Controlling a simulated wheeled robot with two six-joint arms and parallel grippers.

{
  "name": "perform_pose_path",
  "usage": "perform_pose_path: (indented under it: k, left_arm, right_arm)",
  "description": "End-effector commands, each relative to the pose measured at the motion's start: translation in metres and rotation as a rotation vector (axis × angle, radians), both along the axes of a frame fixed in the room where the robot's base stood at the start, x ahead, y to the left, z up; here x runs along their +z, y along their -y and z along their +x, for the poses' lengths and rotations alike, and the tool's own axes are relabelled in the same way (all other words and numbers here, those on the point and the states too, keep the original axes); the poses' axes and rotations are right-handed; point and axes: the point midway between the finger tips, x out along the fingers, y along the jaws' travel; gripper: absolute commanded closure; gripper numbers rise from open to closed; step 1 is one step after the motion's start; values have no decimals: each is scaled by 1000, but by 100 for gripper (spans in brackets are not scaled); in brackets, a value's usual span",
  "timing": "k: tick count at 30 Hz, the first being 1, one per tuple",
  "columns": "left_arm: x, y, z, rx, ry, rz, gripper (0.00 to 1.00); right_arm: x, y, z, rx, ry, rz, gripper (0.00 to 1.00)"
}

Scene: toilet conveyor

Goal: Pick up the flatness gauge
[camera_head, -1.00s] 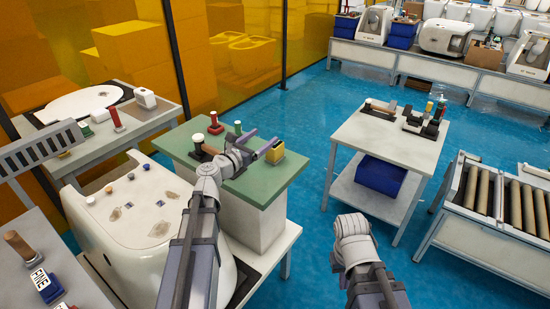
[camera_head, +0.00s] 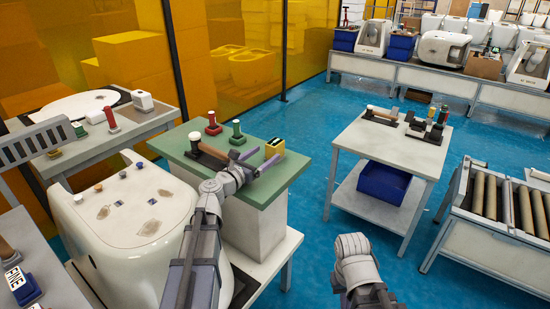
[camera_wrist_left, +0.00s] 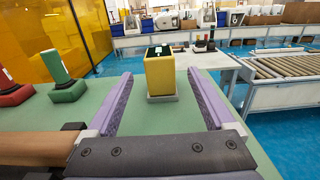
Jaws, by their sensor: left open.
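A yellow block (camera_head: 274,148) with a dark top stands at the right end of the green tabletop (camera_head: 268,192). I cannot tell for sure that it is the flatness gauge. In the left wrist view the yellow block (camera_wrist_left: 160,76) stands upright on a grey base. My left gripper (camera_head: 266,156) is open and low over the tabletop. In the left wrist view its purple fingers (camera_wrist_left: 160,78) point at the block, one to each side, with nothing held. My right arm shows at the bottom, but its gripper does not.
Red (camera_head: 213,125) and green (camera_head: 237,133) stamp-like pieces and a dark-based tool (camera_head: 206,153) stand at the left of the tabletop. A white toilet body (camera_head: 130,220) is left of it. A white table (camera_head: 390,150) stands right, with blue floor between.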

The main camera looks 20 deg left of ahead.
Motion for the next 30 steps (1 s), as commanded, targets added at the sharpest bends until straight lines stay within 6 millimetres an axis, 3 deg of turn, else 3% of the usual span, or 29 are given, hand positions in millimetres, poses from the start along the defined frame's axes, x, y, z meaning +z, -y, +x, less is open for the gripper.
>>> perform_pose_path:
  k: [8, 18, 26, 30]
  left_arm:
    - [2, 3, 10, -1, 0, 0, 12]
    - [2, 20, 58, -1, 0, 0, 12]
    - [2, 22, 61, 0, 0, 0, 12]
    - [2, 22, 61, 0, 0, 0, 25]
  right_arm:
    - [2, 0, 0, 0, 0, 0, 100]
    - [2, 0, 0, 0, 0, 0, 100]
    - [2, 0, 0, 0, 0, 0, 100]
    - [2, 0, 0, 0, 0, 0, 100]
